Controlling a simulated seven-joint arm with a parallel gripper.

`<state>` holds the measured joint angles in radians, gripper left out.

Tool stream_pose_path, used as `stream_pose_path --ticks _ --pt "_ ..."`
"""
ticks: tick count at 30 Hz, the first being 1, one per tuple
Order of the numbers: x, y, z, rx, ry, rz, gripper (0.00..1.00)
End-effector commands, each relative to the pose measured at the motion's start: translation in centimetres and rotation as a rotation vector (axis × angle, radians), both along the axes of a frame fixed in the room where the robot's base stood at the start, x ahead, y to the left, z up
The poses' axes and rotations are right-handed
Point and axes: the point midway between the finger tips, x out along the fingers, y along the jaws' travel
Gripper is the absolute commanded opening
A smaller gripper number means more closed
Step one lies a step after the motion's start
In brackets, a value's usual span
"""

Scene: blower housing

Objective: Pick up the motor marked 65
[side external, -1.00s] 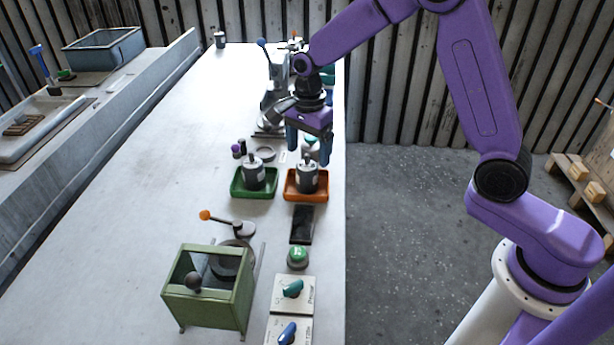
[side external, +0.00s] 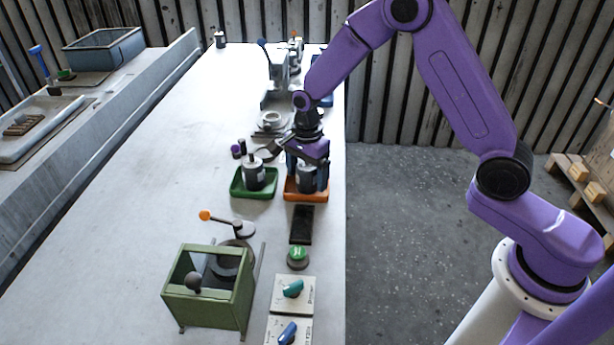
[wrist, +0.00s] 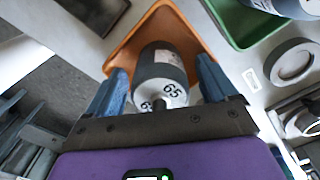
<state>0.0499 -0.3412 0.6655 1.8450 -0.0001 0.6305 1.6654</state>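The motor marked 65 (wrist: 162,75) is a dark grey cylinder with a light end face and a short shaft. It stands in the orange tray (wrist: 185,22). The side view also shows this motor (side external: 306,180) in the orange tray (side external: 306,197). My gripper (wrist: 170,88) is open, with its blue fingers on either side of the motor. A gap shows beside the right finger in the wrist view; contact at the left finger cannot be told. In the side view my gripper (side external: 307,178) is down around the motor, partly covering it.
A second motor (side external: 253,173) stands in the green tray (side external: 254,193) just to the left. A black pad (side external: 302,224) and a green button (side external: 298,256) lie nearer. A green frame fixture (side external: 210,287) stands front left. The table's left middle is clear.

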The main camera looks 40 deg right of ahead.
Motion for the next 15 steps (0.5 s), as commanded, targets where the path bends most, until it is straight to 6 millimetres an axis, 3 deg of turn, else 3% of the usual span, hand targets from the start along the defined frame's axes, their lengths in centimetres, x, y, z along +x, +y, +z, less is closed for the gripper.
stream_pose_path --ticks 1,7,15 --pt "-0.01 0.0 0.01 0.0 0.0 0.0 0.7" --pt "-0.01 0.0 0.02 0.0 0.0 0.0 0.05" --pt "0.06 0.02 0.23 0.0 -0.002 0.0 0.05"
